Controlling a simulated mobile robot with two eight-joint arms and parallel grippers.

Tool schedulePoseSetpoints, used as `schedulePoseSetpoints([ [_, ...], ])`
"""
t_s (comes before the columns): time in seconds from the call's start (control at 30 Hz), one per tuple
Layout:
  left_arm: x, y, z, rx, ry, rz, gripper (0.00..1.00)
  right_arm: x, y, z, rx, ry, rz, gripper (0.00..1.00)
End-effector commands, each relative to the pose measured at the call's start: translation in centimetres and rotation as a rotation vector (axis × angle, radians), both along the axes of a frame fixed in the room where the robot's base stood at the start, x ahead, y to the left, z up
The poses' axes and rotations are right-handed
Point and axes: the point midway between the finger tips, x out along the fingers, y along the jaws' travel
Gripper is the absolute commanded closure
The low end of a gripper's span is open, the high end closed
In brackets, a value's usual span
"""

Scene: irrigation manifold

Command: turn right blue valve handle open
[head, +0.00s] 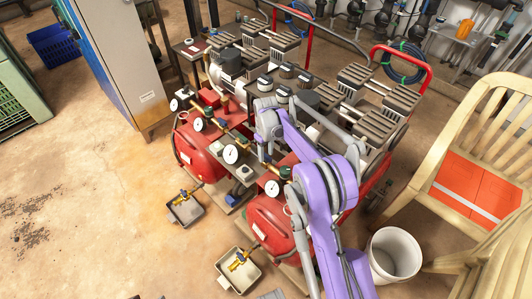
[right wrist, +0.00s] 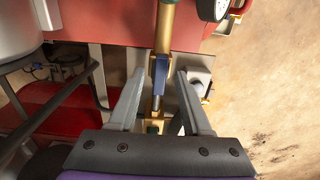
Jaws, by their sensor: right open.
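The blue valve handle (right wrist: 159,74) shows in the right wrist view, lying in line with a brass pipe (right wrist: 165,25). My right gripper (right wrist: 160,80) is open, with one finger to each side of the handle. A gap shows between each finger and the handle, so neither finger appears to touch it. In the head view my purple right arm reaches over the red compressors and hides much of the pipe; I cannot make out the handle there. My left gripper is not in view.
Dial gauges (head: 231,154) line the pipework above the red tanks (head: 202,165). A white bucket (head: 395,255) and wooden chair (head: 480,130) stand to the right.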

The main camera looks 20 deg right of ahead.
Motion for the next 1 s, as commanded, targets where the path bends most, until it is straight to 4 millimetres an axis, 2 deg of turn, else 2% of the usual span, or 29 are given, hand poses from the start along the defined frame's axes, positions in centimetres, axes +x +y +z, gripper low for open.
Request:
schedulePoseSetpoints([
  [0.13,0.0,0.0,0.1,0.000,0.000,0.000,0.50,0.0,0.0,0.2,0.000,0.000,0.000,0.51],
  [0.27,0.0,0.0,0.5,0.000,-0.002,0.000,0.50,0.0,0.0,1.7,0.000,0.000,0.000,0.51],
  [0.5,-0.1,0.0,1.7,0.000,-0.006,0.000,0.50,0.0,0.0,6.6,0.000,0.000,0.000,0.51],
  [0.7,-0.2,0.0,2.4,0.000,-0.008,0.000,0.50,0.0,0.0,9.7,0.000,0.000,0.000,0.51],
  [0.83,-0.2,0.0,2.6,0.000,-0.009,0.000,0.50,0.0,0.0,10.6,0.000,0.000,0.000,0.51],
  [1.0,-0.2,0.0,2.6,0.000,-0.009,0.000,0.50,0.0,0.0,10.8,0.000,0.000,0.000,0.51],
])
